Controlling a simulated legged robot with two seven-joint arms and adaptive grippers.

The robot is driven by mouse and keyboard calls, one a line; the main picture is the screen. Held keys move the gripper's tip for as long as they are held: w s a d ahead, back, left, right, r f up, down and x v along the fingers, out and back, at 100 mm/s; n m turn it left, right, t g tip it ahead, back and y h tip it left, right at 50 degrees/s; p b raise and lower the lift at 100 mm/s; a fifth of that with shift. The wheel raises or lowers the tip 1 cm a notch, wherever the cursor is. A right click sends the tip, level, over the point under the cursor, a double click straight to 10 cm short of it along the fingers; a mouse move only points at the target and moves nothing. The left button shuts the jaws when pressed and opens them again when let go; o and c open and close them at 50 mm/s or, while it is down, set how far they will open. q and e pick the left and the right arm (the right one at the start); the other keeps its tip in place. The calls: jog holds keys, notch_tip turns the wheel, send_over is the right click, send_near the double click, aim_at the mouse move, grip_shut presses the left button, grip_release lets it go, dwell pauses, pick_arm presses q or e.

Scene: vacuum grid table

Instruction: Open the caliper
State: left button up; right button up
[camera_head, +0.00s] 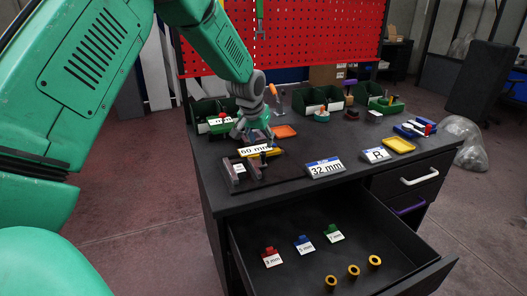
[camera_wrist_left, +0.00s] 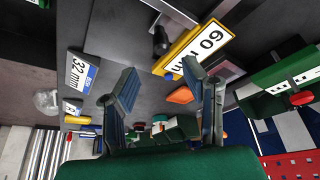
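My left gripper (camera_head: 257,137) is over the back left part of the dark table. In the left wrist view its two ribbed fingers stand wide apart (camera_wrist_left: 165,82), with nothing held between them. A yellow-framed "60 mm" label (camera_wrist_left: 193,50) is near the right finger; it shows below the gripper in the head view (camera_head: 255,150). A metal bar with a dark knob (camera_wrist_left: 160,40), possibly part of the caliper, is beside this label. I cannot tell the caliper's jaw position, as the gripper and label partly hide this area. My right gripper is not in view.
A "32 mm" label (camera_head: 325,168) and an "R" label (camera_head: 376,155) stand along the front edge. An orange tray (camera_head: 284,131) and a yellow tray (camera_head: 398,145) lie on the table. Green bins line the back. The drawer (camera_head: 300,225) below is open, holding tags and yellow rings.

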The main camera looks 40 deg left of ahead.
pick_arm(q)
jog(key=v, duration=0.4)
jog(key=shift+f, duration=0.1)
dwell(0.4)
